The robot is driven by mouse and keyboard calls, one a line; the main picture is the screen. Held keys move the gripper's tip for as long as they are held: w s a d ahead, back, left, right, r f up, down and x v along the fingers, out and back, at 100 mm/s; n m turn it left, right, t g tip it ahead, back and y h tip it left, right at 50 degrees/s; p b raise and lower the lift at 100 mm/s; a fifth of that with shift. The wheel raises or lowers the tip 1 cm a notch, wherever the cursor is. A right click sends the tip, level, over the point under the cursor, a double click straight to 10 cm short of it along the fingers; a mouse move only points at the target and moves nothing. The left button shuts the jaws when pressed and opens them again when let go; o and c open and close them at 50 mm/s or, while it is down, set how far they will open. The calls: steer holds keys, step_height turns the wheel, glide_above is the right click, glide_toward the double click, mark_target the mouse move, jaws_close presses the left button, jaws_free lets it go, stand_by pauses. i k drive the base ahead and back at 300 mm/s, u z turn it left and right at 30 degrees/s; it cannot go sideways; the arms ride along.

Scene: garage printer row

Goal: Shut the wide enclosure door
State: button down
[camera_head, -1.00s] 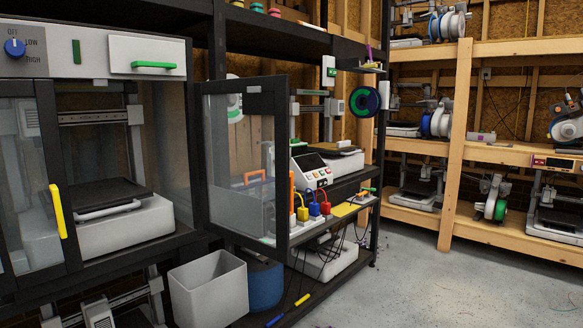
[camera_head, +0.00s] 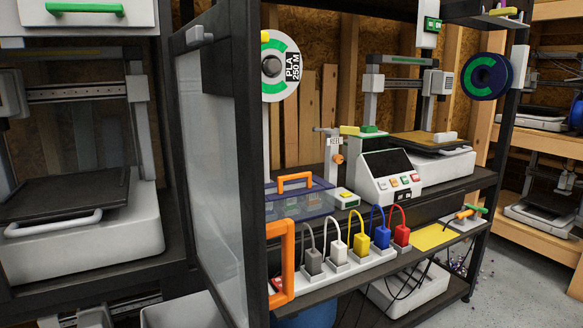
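The enclosure door (camera_head: 212,160) stands open in the head view, swung out toward me from the right side of the printer enclosure (camera_head: 172,226). It has a dark frame and a clear panel. An orange handle (camera_head: 289,262) is on its free edge, and a small grey catch (camera_head: 199,34) is near its top. Through the opening, a printer (camera_head: 90,222) with a dark bed and a white handle shows inside the enclosure. My gripper is not in view.
A pale bin (camera_head: 183,312) stands low, below the door. Bare floor (camera_head: 515,275) shows at right.

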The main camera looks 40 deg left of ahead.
mark_target(231, 67)
steer(key=u, duration=0.05)
steer(key=i, duration=0.95)
steer(key=u, duration=3.05)
steer(key=k, duration=1.25)
steer(key=z, duration=0.35)
steer(key=i, duration=0.5)
steer(key=u, duration=0.05)
